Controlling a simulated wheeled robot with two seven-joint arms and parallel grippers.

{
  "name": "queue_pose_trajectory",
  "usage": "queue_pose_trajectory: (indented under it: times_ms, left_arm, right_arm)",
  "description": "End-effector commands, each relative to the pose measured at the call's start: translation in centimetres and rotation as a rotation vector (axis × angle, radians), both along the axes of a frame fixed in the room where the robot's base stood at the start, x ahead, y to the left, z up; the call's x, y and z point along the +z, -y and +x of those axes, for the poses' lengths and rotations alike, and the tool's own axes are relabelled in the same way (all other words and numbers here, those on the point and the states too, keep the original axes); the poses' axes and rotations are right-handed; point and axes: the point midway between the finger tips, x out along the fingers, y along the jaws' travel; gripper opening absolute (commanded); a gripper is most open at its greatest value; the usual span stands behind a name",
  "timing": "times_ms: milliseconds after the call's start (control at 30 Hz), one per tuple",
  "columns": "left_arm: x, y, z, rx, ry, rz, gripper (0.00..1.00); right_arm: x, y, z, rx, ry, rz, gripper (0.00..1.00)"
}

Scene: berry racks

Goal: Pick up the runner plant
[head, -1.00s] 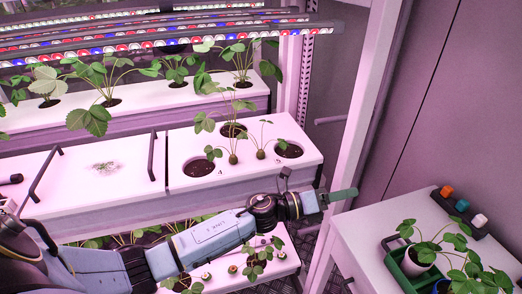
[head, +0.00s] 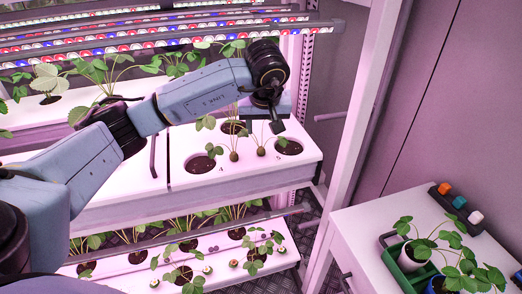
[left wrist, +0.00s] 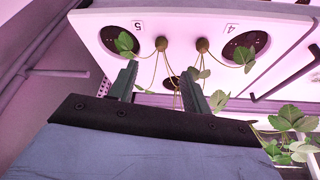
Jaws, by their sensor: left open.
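Two small runner plants with round brown bases sit on the white tray between the labelled holes 4 and 5: one on the left (head: 233,156) and one on the right (head: 261,152). In the left wrist view their bases (left wrist: 161,44) (left wrist: 202,45) show at the top, with thin stems running towards the fingers. My left gripper (head: 275,125) points down over the tray's right part, close to the right runner plant. Its two fingers (left wrist: 158,68) are apart, with thin stems visible beyond and between them; I see nothing gripped. My right gripper is not in view.
The white tray (head: 200,178) has soil-filled holes (head: 200,164) (head: 288,147). Light bars (head: 180,47) hang above, close to my left arm. A rack post (head: 364,120) stands to the right. A white table (head: 362,228) holds a green tray (head: 409,273) with potted plants.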

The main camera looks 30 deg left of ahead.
Motion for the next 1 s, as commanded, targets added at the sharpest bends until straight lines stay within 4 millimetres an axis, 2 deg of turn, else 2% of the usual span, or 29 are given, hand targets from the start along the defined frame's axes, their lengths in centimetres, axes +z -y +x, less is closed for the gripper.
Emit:
queue_pose_trajectory:
  times_ms: [100, 233, 467, 800, 1000]
  left_arm:
    - [-2.5, -0.5, 0.7, 0.002, -0.006, -0.004, 0.49]
    - [-4.3, -0.9, 1.4, 0.001, -0.005, -0.005, 0.49]
    - [-5.8, -1.4, 1.9, 0.000, -0.003, -0.006, 0.49]
    - [-9.7, -2.8, 3.4, 0.001, -0.001, -0.007, 0.49]
    - [-10.0, -2.9, 3.5, 0.000, 0.000, -0.007, 0.49]
  right_arm:
    - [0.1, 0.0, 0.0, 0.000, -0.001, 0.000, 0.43]
    - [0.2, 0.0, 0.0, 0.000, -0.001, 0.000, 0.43]
    - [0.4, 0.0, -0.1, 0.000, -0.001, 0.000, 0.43]
    - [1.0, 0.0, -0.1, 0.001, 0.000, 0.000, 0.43]
    - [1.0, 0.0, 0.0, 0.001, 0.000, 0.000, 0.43]
